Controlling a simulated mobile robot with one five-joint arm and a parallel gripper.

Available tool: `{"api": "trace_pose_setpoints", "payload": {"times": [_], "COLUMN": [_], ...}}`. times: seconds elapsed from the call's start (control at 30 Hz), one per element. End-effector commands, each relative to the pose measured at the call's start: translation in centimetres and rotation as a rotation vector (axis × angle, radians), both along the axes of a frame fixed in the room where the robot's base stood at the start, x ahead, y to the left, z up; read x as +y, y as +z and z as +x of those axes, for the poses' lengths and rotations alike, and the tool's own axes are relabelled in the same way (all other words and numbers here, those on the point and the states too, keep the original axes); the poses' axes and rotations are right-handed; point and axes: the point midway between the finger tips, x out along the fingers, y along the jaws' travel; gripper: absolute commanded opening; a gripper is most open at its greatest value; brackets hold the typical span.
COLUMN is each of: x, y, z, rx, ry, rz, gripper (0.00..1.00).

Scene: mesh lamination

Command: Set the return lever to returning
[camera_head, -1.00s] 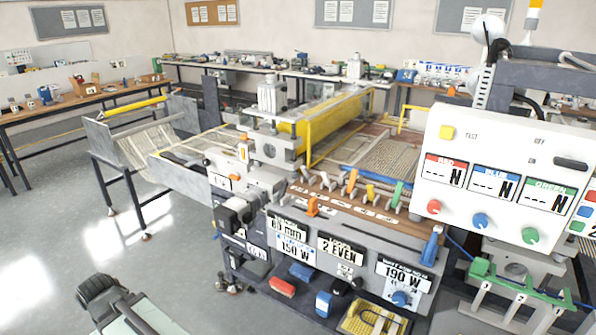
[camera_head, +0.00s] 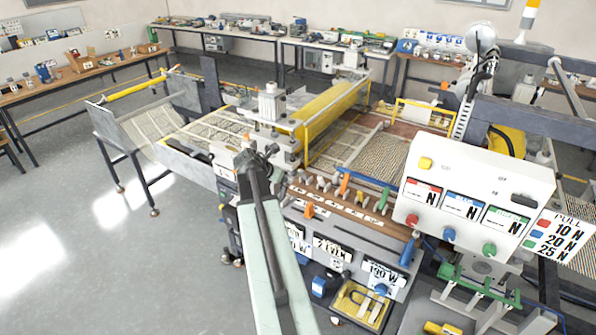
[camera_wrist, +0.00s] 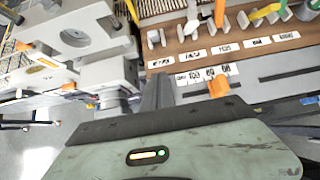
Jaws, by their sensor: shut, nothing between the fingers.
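The laminating machine carries a row of upright levers along a brown strip; an orange lever (camera_head: 344,184) stands among grey ones. In the wrist view, the strip shows a grey lever (camera_wrist: 192,20) and a yellow-orange lever (camera_wrist: 264,13). Below the strip an orange slider knob (camera_wrist: 218,87) sits by a printed scale; it also shows in the head view (camera_head: 309,210). I cannot tell which handle is the return lever. My gripper (camera_wrist: 157,92) is shut and empty, just left of the slider knob in the wrist view. It also shows in the head view (camera_head: 256,160), in front of the machine.
A white control box (camera_head: 470,205) with coloured knobs stands to the right of the levers. The grey press block (camera_wrist: 105,55) is close at the left of my gripper. A yellow roller guard (camera_head: 335,115) lies behind. Open floor (camera_head: 90,260) is at the left.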

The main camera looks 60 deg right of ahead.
Motion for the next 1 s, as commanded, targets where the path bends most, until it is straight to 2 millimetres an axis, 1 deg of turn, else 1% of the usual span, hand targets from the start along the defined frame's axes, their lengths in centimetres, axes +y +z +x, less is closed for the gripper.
{"api": "trace_pose_setpoints", "payload": {"times": [0.17,0.27,0.37,0.5,0.7,0.73,0.8,0.9,1.0], "x": [-0.1,-0.8,-2.1,-4.3,-7.3,-7.8,-8.8,-9.8,-10.3], "y": [-0.3,-1.3,-2.9,-5.3,-8.3,-7.0,-5.9,-5.4,-5.2], "z": [0.0,0.1,0.1,0.1,0.1,0.1,0.1,0.0,-0.1], "rx": [-0.001,-0.002,-0.002,-0.003,-0.003,-0.003,-0.003,-0.003,-0.003], "ry": [-0.001,-0.004,-0.004,-0.004,-0.005,-0.005,-0.004,-0.004,-0.004], "rz": [0.001,0.002,0.002,0.002,0.003,0.003,0.002,0.002,0.002], "gripper": [0.0,0.0,0.0,0.0,0.0,0.0,0.0,0.0,0.0]}}
